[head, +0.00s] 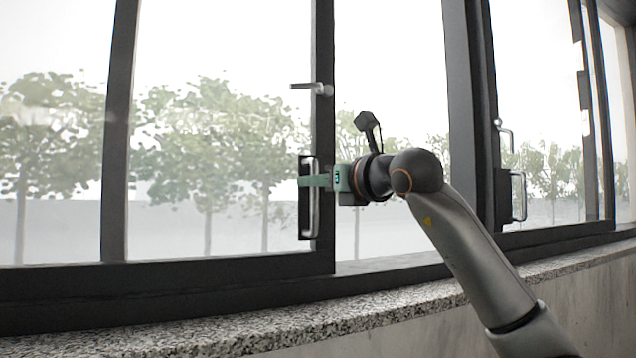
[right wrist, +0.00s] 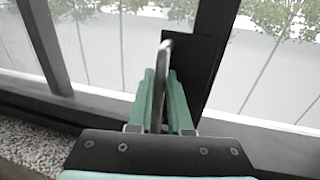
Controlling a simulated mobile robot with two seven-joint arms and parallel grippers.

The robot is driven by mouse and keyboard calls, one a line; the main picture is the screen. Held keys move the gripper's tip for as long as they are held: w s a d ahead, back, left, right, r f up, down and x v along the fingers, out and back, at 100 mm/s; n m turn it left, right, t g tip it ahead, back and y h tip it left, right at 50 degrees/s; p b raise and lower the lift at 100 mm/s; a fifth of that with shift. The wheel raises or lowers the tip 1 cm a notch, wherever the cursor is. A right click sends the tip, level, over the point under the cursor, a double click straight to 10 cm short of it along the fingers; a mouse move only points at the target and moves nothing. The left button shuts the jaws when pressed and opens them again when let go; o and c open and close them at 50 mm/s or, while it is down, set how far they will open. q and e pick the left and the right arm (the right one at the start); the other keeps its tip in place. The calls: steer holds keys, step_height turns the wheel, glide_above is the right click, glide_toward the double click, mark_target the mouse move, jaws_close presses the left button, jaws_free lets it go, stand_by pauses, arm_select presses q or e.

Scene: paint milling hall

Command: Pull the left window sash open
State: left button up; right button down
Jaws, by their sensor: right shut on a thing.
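The left window sash (head: 322,120) has a dark frame and clear glass. Its lower rail ends just right of its upright stile. A metal bar handle (head: 315,218) stands upright on a dark plate on that stile. My right gripper (head: 308,181) reaches in from the right with its green fingers level and shut on the handle. In the right wrist view, the handle (right wrist: 167,46) runs between the two green fingers (right wrist: 160,90). My left gripper is in neither view.
A small lever (head: 310,88) sticks out above the handle. A speckled stone sill (head: 270,335) runs below the window. Another sash with a similar handle (head: 523,195) is at the right, behind my arm. Trees show outside.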

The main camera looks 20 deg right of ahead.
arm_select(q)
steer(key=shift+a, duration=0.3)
arm_select(e)
steer(key=shift+a, duration=0.5)
steer(key=c, duration=0.8)
jaws_free()
steer(key=shift+c, duration=0.2)
steer(key=shift+d, duration=0.1)
steer(key=shift+s, duration=0.1)
arm_select(q)
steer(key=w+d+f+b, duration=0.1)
steer(key=b, duration=0.2)
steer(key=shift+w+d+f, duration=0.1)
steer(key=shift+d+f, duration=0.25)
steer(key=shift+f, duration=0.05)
arm_select(e)
steer(key=v, duration=1.2)
